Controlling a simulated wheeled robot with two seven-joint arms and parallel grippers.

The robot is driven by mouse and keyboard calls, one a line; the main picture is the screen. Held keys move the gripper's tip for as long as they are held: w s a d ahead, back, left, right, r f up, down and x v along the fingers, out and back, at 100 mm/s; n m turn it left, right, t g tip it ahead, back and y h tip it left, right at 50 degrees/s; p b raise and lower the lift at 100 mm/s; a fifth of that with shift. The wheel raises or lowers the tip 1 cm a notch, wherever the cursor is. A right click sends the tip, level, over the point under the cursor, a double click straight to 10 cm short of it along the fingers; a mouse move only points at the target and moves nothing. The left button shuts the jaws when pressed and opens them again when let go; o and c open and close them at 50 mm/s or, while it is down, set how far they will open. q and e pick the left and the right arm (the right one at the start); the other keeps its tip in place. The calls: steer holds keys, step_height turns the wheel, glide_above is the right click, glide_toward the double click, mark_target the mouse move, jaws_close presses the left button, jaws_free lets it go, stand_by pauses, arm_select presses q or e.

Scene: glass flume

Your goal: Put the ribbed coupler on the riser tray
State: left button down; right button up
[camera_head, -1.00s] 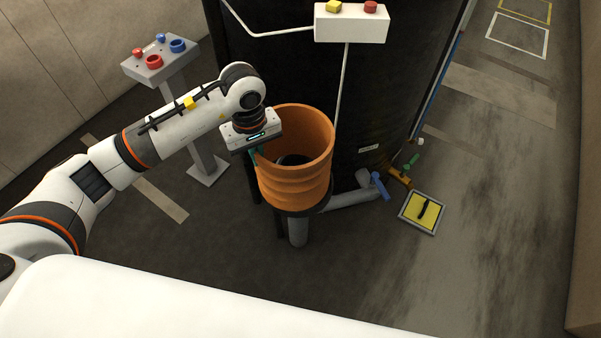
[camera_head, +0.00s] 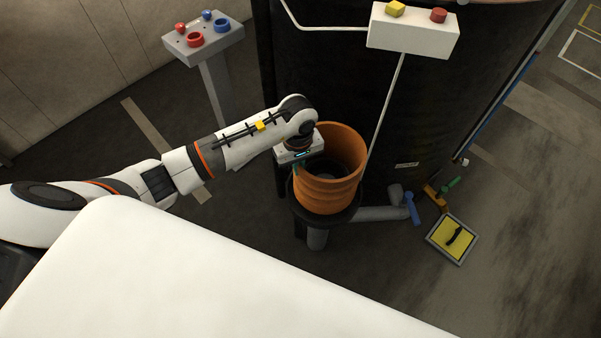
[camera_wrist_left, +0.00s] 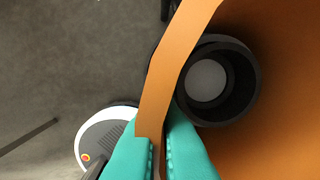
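The ribbed coupler (camera_head: 328,190) is a wide orange open tube with ribs around its lower half. It stands upright over the riser tray (camera_head: 352,215), a dark round plate on a grey pipe; I cannot tell whether they touch. My left gripper (camera_head: 298,168) is at the coupler's left rim. In the left wrist view, its teal fingers (camera_wrist_left: 158,150) lie on both sides of the coupler's orange wall (camera_wrist_left: 165,90) and pinch it. A black ring with a pale centre (camera_wrist_left: 210,82) shows inside the coupler. My right gripper is out of view.
A large black tank (camera_head: 345,85) stands close behind the coupler, with a white button box (camera_head: 413,32) on it. A grey pedestal panel (camera_head: 203,38) stands at back left. Valves with blue (camera_head: 412,208) and green handles and a yellow floor plate (camera_head: 453,239) are at right.

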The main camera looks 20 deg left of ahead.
mark_target(318, 195)
arm_select(q)
step_height(318, 195, down, 4)
steer(key=shift+w+r, duration=0.1)
steer(key=shift+r, duration=0.1)
steer(key=shift+f, duration=0.2)
steer(key=c, duration=1.6)
jaws_free()
steer(key=shift+c, duration=0.2)
